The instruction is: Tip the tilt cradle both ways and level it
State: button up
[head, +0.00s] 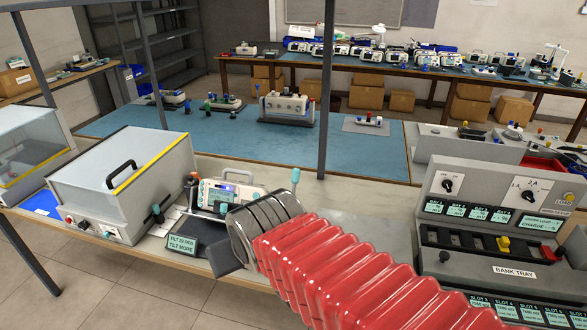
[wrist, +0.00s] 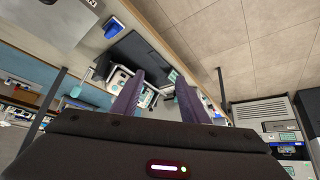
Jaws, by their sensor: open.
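The tilt cradle (head: 205,232) stands on the near bench in the head view, with a white patient monitor (head: 218,194) in it. Its small green display (head: 183,243) seems to read "TILT 20 DEG, TILT MORE". A teal-knobbed lever (head: 295,178) stands up at the right, just behind my arm. My arm's red bellows and grey end cover the cradle's right side. In the wrist view my gripper (wrist: 157,80) has its two dark fingers apart, with nothing seen held between them. The monitor (wrist: 119,84) and the cradle's dark plate (wrist: 143,50) lie beyond the fingertips.
A clear-lidded box (head: 125,185) with a black handle stands left of the cradle. A bank tray console (head: 500,240) stands at the right. A post (head: 326,100) rises behind the bench. Blue-topped benches (head: 360,155) with devices lie behind.

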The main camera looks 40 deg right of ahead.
jog(key=w+d+f+m+t+h, duration=0.2)
jog(key=w+d+t, duration=0.1)
jog(key=w+d, duration=0.7)
jog(key=w+d+f+m+t+h, duration=0.1)
jog(key=w+d+f+m+t, duration=0.1)
jog(key=d, duration=0.7)
jog(key=w+d+f+m+t+h, duration=0.2)
jog(key=w+d+f+t, duration=0.2)
jog(key=d, duration=0.5)
jog(key=shift+d+f+t+h, duration=0.2)
jog(key=shift+d+t+h, duration=0.1)
jog(key=shift+t, duration=0.1)
